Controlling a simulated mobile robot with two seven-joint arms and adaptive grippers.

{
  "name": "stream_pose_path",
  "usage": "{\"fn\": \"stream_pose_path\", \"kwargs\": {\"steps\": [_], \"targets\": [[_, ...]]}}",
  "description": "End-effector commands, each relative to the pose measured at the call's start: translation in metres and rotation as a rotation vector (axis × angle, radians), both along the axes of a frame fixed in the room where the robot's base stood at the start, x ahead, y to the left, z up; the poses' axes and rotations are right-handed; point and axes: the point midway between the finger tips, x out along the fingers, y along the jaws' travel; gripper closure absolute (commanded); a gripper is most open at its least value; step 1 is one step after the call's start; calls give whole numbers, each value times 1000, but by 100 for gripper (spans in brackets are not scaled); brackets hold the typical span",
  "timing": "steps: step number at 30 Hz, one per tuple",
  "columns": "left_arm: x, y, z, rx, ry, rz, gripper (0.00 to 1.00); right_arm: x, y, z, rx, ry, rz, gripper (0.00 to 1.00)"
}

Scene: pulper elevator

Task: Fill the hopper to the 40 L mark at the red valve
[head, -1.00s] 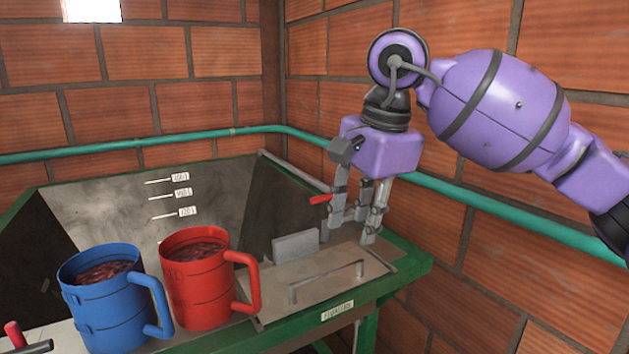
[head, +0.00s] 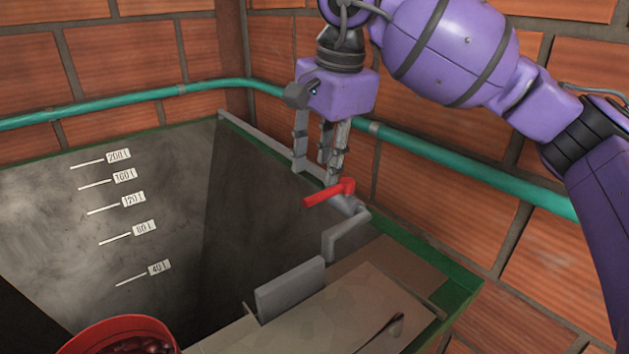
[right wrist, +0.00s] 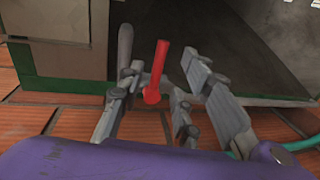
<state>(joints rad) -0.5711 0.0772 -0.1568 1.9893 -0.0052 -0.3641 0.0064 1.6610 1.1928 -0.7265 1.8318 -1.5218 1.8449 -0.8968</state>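The hopper (head: 60,250) is a grey bin with a green rim. Its inside wall carries marks from 40 L to 200 L, and I see no water at the 40 L mark (head: 158,268). The red valve handle (head: 329,193) sits on a grey pipe (head: 345,240) at the right rim. In the right wrist view the red handle (right wrist: 157,75) shows between the fingers. My right gripper (head: 318,168) is open, just above and behind the handle, with fingers pointing down; I cannot tell whether they touch it. My left gripper is out of view.
A green wall pipe (head: 440,165) runs along the brick walls behind my right arm.

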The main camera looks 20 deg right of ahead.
Motion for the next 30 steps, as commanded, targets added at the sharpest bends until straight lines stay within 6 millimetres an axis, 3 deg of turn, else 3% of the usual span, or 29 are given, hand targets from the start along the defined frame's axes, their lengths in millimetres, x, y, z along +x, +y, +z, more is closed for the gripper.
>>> {"fn": "stream_pose_path", "kwargs": {"steps": [4, 9, 21, 28, 30], "targets": [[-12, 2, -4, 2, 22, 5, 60, 4, 1, -27, -2, 5, 1, 68], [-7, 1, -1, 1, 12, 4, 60, 8, 3, -48, -1, 3, 0, 68], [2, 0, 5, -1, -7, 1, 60, 11, 4, -59, -1, 1, 1, 68], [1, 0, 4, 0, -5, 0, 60, 11, 4, -58, -1, 1, 1, 97], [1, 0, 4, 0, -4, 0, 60, 11, 4, -58, 0, 1, 0, 100]]}}
